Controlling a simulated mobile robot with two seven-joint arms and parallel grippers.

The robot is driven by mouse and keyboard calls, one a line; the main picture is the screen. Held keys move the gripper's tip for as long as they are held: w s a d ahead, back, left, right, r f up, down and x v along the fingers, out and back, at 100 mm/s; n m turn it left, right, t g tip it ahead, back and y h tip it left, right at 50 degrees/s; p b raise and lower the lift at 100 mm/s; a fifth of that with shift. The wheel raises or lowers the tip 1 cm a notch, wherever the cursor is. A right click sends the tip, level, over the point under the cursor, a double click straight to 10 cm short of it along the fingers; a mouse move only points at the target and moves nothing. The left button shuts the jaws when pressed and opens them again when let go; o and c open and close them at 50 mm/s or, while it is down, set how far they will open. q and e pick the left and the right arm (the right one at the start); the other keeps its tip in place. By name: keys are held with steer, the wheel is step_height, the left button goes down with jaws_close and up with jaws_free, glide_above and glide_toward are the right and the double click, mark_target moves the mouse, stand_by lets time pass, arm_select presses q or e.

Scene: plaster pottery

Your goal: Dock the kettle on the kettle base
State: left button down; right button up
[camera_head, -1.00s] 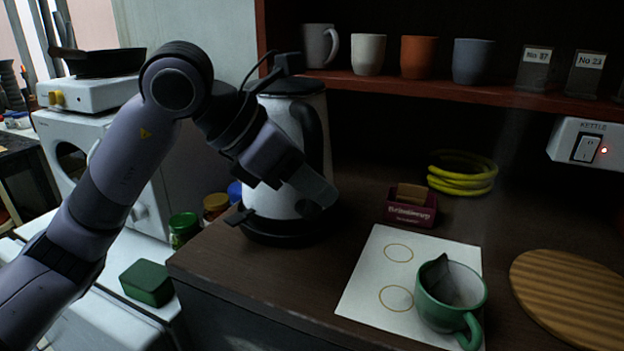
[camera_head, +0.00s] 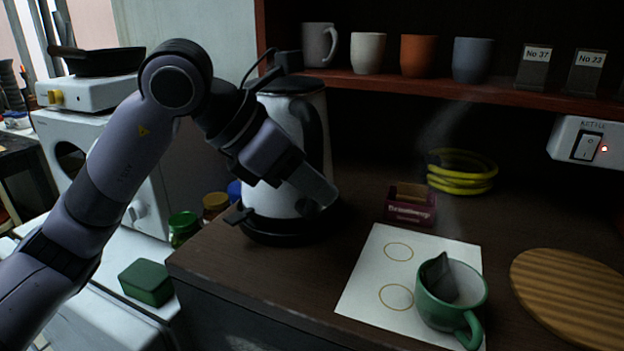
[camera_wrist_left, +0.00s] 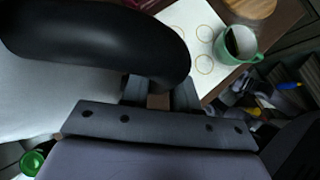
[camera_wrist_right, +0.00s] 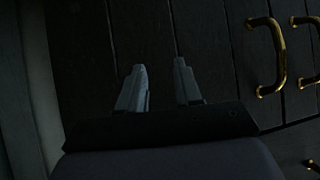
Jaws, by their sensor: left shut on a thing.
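The kettle (camera_head: 290,205) has a white body, black lid and black handle, and stands upright at the left of the brown counter in the head view. The black kettle base (camera_head: 285,237) is directly under it; the kettle appears to sit on it, but the exact contact is hard to see. My left gripper (camera_head: 325,198) is at the kettle's right side, shut on its handle. In the left wrist view the black handle (camera_wrist_left: 110,45) runs down to the fingers and hides part of them. My right gripper (camera_wrist_right: 163,80) is open and empty in the right wrist view, facing dark cabinet fronts.
A green mug (camera_head: 428,306) holding a grey tag stands on a white sheet (camera_head: 363,285). A shelf (camera_head: 430,90) with cups overhangs the back.

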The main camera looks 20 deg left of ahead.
arm_select(q)
steer(key=shift+f+b, duration=0.5)
steer(key=shift+b, duration=0.05)
stand_by(0.4)
steer(key=c, duration=1.1)
jaws_free()
steer(key=shift+c, duration=0.2)
steer(key=shift+f, duration=0.2)
steer(key=p+v, duration=0.3)
steer(key=v, duration=0.8)
steer(key=shift+s, duration=0.15)
